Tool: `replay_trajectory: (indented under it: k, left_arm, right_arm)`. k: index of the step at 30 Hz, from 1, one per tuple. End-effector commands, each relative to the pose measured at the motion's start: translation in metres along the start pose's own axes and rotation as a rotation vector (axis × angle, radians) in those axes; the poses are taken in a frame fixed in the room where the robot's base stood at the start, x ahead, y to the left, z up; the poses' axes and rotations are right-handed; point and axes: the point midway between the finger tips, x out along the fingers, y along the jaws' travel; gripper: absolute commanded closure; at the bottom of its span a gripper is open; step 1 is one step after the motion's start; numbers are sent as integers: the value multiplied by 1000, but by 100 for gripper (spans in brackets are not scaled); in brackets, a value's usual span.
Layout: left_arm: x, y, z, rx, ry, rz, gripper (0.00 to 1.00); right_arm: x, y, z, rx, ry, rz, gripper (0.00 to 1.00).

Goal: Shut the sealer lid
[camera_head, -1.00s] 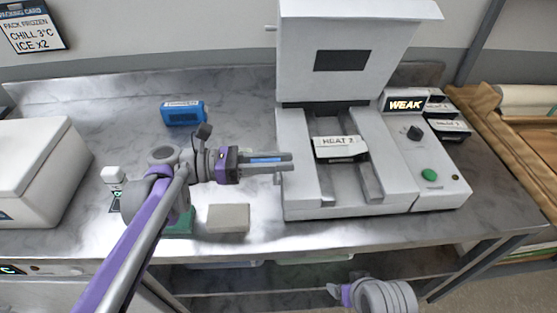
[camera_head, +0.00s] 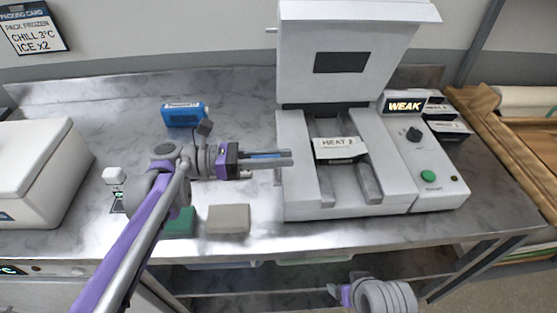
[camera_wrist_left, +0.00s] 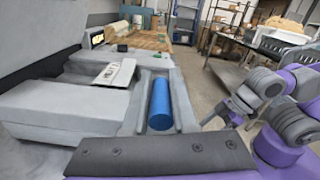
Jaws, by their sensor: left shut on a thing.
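The sealer (camera_head: 300,205) stands on the steel bench, its lid (camera_head: 390,50) raised upright at the back. A pouch labelled HEAT 2 (camera_head: 340,149) lies in the middle of the sealer's bed; it also shows in the left wrist view (camera_wrist_left: 115,72). My left gripper (camera_head: 285,158) is shut on a blue cylinder (camera_wrist_left: 160,105), left of the sealer, with its fingertips near the sealer's left edge and well below the lid. My right gripper (camera_head: 337,291) is low, in front of the bench; its jaws are too small to read.
A blue box (camera_head: 184,114) stands behind my left arm. A grey block (camera_head: 229,219) and a green item (camera_head: 180,222) lie near the front edge. A white cooler (camera_head: 35,165) is at the left. The sealer's panel (camera_head: 430,150) shows WEAK. The bench's back left is clear.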

Motion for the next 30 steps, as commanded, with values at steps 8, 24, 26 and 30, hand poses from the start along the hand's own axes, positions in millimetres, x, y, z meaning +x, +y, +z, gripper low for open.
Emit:
replay_trajectory:
  k: [8,24,26,30]
  left_arm:
    - [0,0,-4,-1,4,2,100]
    - [-1,4,-23,-2,6,8,100]
    - [-1,4,-23,-2,6,8,100]
    - [-1,4,-23,-2,6,8,100]
  right_arm:
    - [1,0,1,0,0,0,21]
    - [10,0,5,0,-4,0,21]
    - [10,0,5,0,-4,0,21]
    - [10,0,5,0,-4,0,21]
